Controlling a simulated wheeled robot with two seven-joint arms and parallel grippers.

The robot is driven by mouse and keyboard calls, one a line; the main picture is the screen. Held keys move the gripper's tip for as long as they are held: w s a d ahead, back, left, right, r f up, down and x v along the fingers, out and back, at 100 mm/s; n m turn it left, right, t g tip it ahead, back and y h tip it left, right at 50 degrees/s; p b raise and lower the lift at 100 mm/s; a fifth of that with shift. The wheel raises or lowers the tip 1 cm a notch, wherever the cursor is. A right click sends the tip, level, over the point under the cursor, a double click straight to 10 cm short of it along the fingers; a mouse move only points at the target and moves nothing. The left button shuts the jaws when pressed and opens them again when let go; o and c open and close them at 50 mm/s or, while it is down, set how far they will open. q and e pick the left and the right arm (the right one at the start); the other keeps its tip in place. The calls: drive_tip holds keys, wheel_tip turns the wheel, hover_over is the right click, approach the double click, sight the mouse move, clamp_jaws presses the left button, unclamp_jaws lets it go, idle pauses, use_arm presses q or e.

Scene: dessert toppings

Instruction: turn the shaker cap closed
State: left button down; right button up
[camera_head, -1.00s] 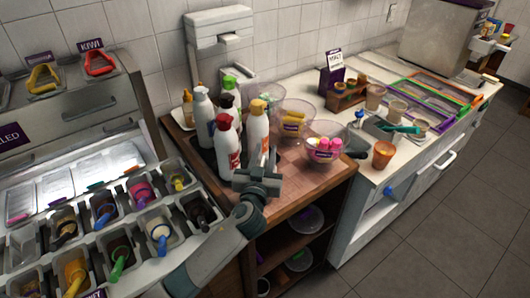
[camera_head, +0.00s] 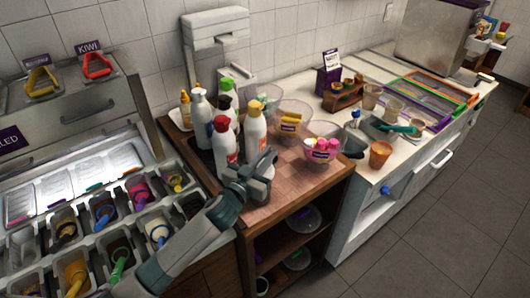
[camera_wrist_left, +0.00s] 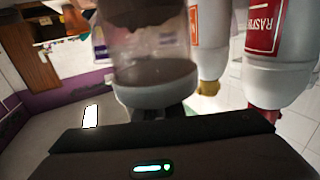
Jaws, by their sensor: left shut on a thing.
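The shaker (camera_wrist_left: 155,72) fills the upper middle of the left wrist view. It is a clear container with brown contents, and its white cap (camera_wrist_left: 155,95) faces the gripper; that view is upside down. My left gripper (camera_head: 262,168) is shut on the shaker at the cap end, above the front of the wooden counter. The fingertips are mostly hidden in the wrist view. In the head view the gripper hides the shaker, so I cannot tell how far the cap is turned. My right gripper is not in view.
A red-capped bottle (camera_head: 225,145) and a yellow-capped bottle (camera_head: 255,128) stand close behind the gripper, with more bottles beyond. A clear tub of pink items (camera_head: 322,150) stands to the right. Topping bins (camera_head: 105,212) lie left. The counter's front right (camera_head: 300,188) is clear.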

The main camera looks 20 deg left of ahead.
use_arm(q)
drive_tip(key=shift+d+m+g+h, duration=0.2)
drive_tip(key=shift+m+g+h, duration=0.1)
drive_tip(key=shift+m+h, duration=0.55)
drive_tip(key=c, duration=1.8)
unclamp_jaws()
drive_tip(key=shift+c, duration=0.2)
drive_tip(key=shift+s, duration=0.1)
drive_tip(key=b+v, duration=0.5)
drive_tip(key=v, duration=1.2)
drive_tip(key=shift+a, duration=0.2)
drive_tip(key=shift+s+f, duration=0.1)
